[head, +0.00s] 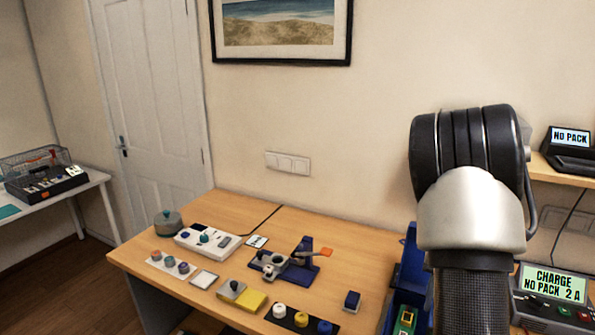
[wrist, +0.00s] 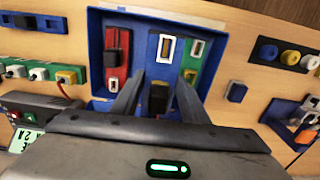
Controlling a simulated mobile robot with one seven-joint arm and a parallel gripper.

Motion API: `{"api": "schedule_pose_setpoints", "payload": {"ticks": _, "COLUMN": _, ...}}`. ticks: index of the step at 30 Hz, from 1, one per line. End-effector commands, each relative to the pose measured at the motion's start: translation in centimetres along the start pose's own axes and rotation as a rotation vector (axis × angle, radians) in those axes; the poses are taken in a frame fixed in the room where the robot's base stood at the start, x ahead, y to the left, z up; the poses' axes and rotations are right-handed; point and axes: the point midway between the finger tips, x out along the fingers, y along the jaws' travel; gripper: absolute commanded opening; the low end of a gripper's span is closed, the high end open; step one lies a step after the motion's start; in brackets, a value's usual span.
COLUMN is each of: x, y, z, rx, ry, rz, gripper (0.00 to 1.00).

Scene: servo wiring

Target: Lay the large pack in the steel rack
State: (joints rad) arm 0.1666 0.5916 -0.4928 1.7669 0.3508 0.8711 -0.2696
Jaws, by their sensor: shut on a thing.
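In the wrist view my gripper (wrist: 158,84) reaches over an open blue bin (wrist: 96,45), its two fingers on either side of a dark block (wrist: 158,100). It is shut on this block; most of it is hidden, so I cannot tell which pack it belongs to. A red pack (wrist: 116,62), a blue pack (wrist: 165,50) and a green pack (wrist: 192,56) show in the bin. In the head view my arm hides my gripper and part of the bin. A wire-mesh cage (head: 40,165), perhaps the steel rack, stands at the far left.
The cage is on a white side table (head: 95,180), apart from the wooden bench (head: 200,300). The bench holds a blue fixture (head: 300,262), several knobs and a yellow block (head: 250,300). A charger (head: 555,295) reading "NO PACK" stands at the right.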

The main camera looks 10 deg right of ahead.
Motion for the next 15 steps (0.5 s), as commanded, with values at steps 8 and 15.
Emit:
{"api": "schedule_pose_setpoints", "payload": {"ticks": 8, "x": 0.3, "y": -7.8, "z": 2.9, "rx": -0.162, "ry": 0.0, "rz": -0.004, "gripper": 0.0}}
{"api": "schedule_pose_setpoints", "payload": {"ticks": 15, "x": 0.9, "y": -16.0, "z": 8.2, "rx": -0.367, "ry": 0.0, "rz": -0.003, "gripper": 0.0}}
